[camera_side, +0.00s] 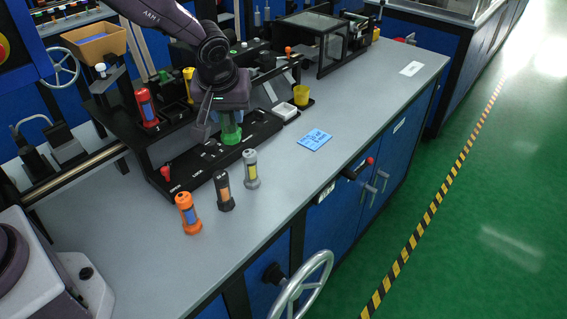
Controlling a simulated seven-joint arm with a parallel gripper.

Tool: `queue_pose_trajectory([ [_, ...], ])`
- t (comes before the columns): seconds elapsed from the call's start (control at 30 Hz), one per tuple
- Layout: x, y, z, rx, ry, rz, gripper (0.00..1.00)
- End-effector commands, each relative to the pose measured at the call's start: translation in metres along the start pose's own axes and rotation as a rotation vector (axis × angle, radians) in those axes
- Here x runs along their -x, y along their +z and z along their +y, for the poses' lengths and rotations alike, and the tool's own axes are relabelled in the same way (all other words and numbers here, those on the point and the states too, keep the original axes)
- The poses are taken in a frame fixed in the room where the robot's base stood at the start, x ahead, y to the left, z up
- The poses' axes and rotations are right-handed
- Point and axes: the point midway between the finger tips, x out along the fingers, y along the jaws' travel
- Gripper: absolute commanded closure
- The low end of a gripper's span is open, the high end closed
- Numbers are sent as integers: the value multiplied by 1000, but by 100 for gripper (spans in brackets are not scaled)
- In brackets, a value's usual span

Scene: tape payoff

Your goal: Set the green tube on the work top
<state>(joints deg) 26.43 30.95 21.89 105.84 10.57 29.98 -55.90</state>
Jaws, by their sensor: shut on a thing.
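The green tube (230,133) is upright, low over the black rack at the middle of the work top (349,109). My gripper (229,116) points down from above and is shut on its upper part. The gripper body hides the tube's top. I cannot tell whether the tube's base touches the rack.
Orange (187,213), black (223,191) and grey (250,170) tubes stand on the work top in front of the rack. A red tube (146,108) stands in the rear rack. A blue card (314,139) lies right of the rack. The front right of the top is clear.

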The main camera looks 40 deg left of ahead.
Motion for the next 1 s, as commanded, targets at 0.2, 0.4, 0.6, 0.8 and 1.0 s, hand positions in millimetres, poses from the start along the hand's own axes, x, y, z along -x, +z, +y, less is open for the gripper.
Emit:
queue_pose_trajectory([
  [0.2, -11, 17, 10, -130, 54, 2, 93],
  [0.4, -36, -2, 34, -138, 55, 2, 93],
  [0.6, -66, -24, 64, -137, 56, 1, 93],
  [0.8, -107, -33, 87, -137, 55, -1, 93],
  [1.0, -131, -38, 100, -136, 56, 1, 93],
])
